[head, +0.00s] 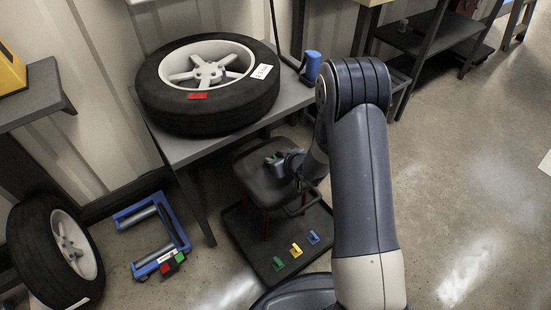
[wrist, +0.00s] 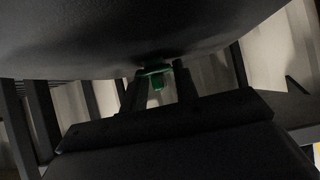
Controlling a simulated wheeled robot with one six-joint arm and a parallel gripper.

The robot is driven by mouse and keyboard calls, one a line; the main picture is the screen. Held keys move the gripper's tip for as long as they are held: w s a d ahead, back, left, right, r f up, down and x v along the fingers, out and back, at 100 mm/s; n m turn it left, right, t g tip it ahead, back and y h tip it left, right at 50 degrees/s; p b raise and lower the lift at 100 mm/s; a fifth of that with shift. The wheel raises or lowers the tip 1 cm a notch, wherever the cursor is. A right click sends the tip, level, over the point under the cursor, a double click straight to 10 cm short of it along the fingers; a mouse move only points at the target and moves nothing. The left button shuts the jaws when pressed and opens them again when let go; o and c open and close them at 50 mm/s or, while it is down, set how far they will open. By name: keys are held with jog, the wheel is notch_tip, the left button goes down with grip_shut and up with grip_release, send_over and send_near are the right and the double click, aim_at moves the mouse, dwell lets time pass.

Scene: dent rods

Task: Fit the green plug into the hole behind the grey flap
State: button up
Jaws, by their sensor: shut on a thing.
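My gripper (head: 274,160) is shut on the green plug (wrist: 157,76), which sits between the two dark fingertips (wrist: 158,88) in the wrist view. In the head view only a small bit of green shows at the gripper's tip, over the dark stool seat (head: 256,190). In the wrist view a large dark curved surface (wrist: 110,40) fills the top, close to the plug; I cannot tell whether they touch. I cannot make out the grey flap or the hole in either view.
A black tray (head: 248,250) on the floor holds green, yellow and blue pieces. A blue frame (head: 183,230) and another tyre (head: 30,240) are at left.

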jog(key=shift+c, duration=0.3)
jog(key=shift+r+p, duration=2.15)
jog(key=shift+r, duration=0.4)
jog(key=s+d+r+m+t+h, duration=0.2)
jog(key=s+d+r+m+h, duration=0.45)
jog(key=s+d+r, duration=0.4)
notch_tip(320, 180, up, 18)
jog(key=d+p, duration=0.2)
jog(key=p, duration=2.4)
jog(key=shift+s+d+f+p, duration=0.2)
jog(key=shift+s+d+p, duration=0.05)
jog(key=shift+d+p, duration=0.1)
jog(key=shift+d, duration=0.1)
